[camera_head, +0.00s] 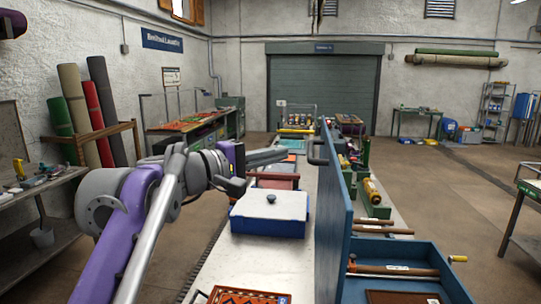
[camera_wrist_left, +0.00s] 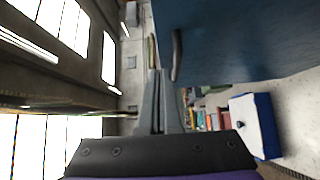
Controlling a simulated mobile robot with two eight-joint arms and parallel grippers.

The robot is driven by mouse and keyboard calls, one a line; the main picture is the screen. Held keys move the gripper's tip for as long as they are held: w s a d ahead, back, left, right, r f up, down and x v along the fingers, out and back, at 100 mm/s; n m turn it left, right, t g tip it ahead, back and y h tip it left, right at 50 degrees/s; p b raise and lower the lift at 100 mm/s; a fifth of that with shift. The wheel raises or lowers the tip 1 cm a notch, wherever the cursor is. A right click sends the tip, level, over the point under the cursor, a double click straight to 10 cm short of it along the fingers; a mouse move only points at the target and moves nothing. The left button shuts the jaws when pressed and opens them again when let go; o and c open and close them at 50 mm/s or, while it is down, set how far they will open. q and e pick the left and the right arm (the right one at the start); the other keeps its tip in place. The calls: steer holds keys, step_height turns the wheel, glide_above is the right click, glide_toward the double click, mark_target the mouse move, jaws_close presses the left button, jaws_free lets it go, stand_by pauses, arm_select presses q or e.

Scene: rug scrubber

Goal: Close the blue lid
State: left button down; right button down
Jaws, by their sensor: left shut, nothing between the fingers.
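The blue lid (camera_head: 334,215) stands upright along the left side of an open blue box (camera_head: 440,275). A dark handle (camera_head: 317,150) sticks out from the lid's left face near its top. In the left wrist view the lid (camera_wrist_left: 245,40) fills the upper right, with its handle (camera_wrist_left: 177,55) just right of the fingertips. My left gripper (camera_head: 284,155) is shut and empty, left of the handle and apparently close to it. In the wrist view its fingers (camera_wrist_left: 158,75) lie together. I cannot tell whether they touch the handle. My right gripper is not in view.
A blue box with a white top and dark knob (camera_head: 270,205) sits on the bench left of the lid, below my left arm. The open box holds wooden-handled tools (camera_head: 395,270). Red patterned piece (camera_head: 245,296) lies at the bench front.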

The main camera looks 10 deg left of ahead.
mark_target(329, 148)
arm_select(q)
steer(key=shift+w+d, duration=0.65)
steer(key=shift+d, duration=0.7)
steer(key=shift+w+d, duration=0.65)
steer(key=shift+d, duration=0.7)
steer(key=shift+w+d, duration=0.65)
steer(key=shift+d, duration=0.7)
